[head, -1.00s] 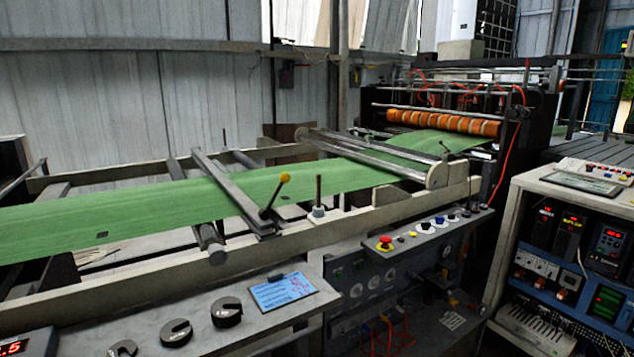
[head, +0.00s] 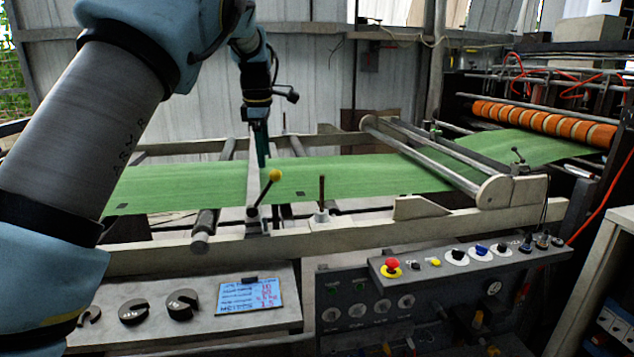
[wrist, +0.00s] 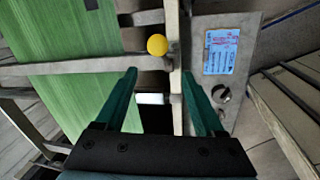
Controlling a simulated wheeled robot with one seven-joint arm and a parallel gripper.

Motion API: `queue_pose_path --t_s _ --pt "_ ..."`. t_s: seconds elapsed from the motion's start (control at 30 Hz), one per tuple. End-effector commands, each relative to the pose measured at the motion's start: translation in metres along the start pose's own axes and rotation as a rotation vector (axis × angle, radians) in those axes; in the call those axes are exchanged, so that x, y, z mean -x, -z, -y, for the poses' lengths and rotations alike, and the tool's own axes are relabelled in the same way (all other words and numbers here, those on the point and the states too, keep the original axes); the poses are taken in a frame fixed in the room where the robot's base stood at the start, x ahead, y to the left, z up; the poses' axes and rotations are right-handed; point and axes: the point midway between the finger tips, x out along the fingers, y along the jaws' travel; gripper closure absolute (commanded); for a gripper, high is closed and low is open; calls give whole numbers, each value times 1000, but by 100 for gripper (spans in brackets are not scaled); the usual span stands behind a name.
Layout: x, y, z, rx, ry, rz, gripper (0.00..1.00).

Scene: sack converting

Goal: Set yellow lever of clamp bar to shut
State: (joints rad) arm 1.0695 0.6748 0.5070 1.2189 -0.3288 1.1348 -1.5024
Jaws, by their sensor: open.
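The clamp bar's lever has a yellow ball knob (head: 274,175) on a dark rod, which leans up and to the right from the near end of the bar in the head view. The clamp bar (head: 254,182) crosses the green web (head: 350,173). My gripper (head: 262,160) points down above the web, just behind and left of the knob. In the wrist view the yellow knob (wrist: 157,45) lies beyond the fingertips, between their lines. My gripper (wrist: 160,75) is open with nothing between its green fingers. The lever's rod is mostly hidden under the knob there.
An upright rod on a white base (head: 321,205) stands right of the lever. A roller (head: 203,228) lies left of the bar. The control panel with a red button (head: 391,266) and the shelf with slotted weights (head: 183,303) are in front, below the frame rail.

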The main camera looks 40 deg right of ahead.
Motion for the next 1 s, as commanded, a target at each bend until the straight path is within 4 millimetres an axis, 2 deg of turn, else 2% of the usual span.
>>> queue_pose_path --t_s 0.1,0.23,0.7,0.83,1.0 --pt "1 -11 -4 12 -2 -1 29" --pt "-8 -12 -4 15 -1 0 29" --pt "-87 -12 -3 14 1 -1 29" --pt "-99 -12 -3 13 -1 -1 29" --pt "-106 -12 -4 13 -3 0 29"
